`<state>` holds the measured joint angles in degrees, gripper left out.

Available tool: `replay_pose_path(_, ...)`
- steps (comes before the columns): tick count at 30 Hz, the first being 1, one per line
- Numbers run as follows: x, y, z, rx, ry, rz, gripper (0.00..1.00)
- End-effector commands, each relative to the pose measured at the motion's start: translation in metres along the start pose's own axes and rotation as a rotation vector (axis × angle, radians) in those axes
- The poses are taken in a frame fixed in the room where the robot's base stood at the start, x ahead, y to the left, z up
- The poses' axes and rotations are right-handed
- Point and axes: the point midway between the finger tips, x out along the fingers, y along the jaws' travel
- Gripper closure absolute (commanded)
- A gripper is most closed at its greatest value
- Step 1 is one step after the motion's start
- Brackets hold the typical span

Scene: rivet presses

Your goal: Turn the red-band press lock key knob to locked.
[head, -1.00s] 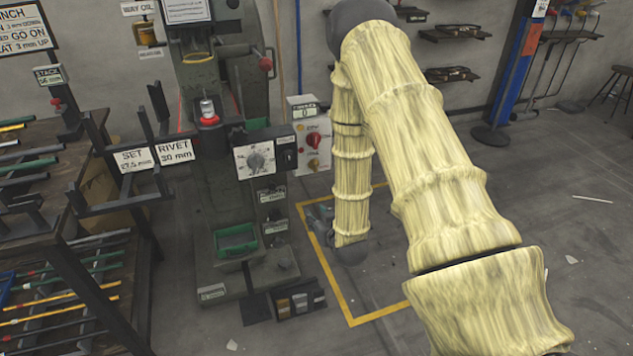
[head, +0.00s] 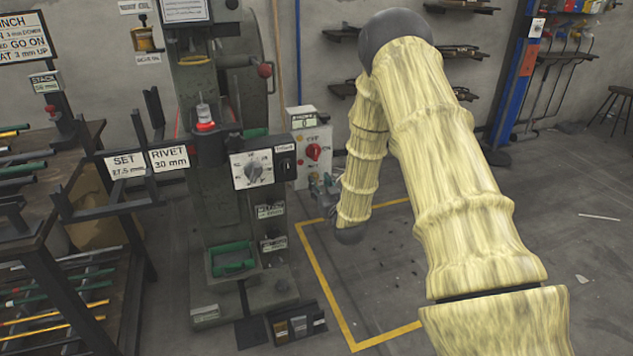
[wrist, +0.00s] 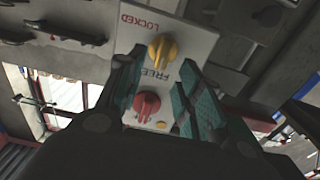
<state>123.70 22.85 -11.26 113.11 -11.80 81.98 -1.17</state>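The press (head: 208,205) with a glowing red band (head: 205,126) stands left of centre in the head view. A pale control panel (head: 325,136) with a red knob (head: 313,152) is beside it. In the wrist view the panel looks upside down, with a yellow knob (wrist: 162,47) between the words LOCKED (wrist: 138,23) and FREE (wrist: 157,70). A red knob (wrist: 146,104) shows nearer the gripper. My gripper (wrist: 157,76) is open, its teal-padded fingers on both sides of the FREE label. I see no contact with the yellow knob, and its exact pointing is unclear.
A grey dial box (head: 252,170) sits on the press left of the panel. Yellow floor tape (head: 325,285) marks the floor below my gripper. The floor to the right is mostly clear.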

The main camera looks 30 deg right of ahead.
Motion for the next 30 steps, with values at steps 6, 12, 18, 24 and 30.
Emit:
replay_pose_path(6, 0.027, 0.0, 0.001, -0.001, 0.001, 0.0, 0.64)
replay_pose_path(12, 0.037, 0.0, 0.0, -0.001, 0.0, 0.0, 0.64)
replay_pose_path(18, 0.038, 0.0, 0.0, 0.0, -0.001, 0.0, 0.64)
replay_pose_path(24, 0.037, 0.0, 0.0, 0.0, -0.001, 0.0, 0.86)
replay_pose_path(30, 0.037, 0.0, 0.0, 0.0, -0.001, 0.0, 1.0)
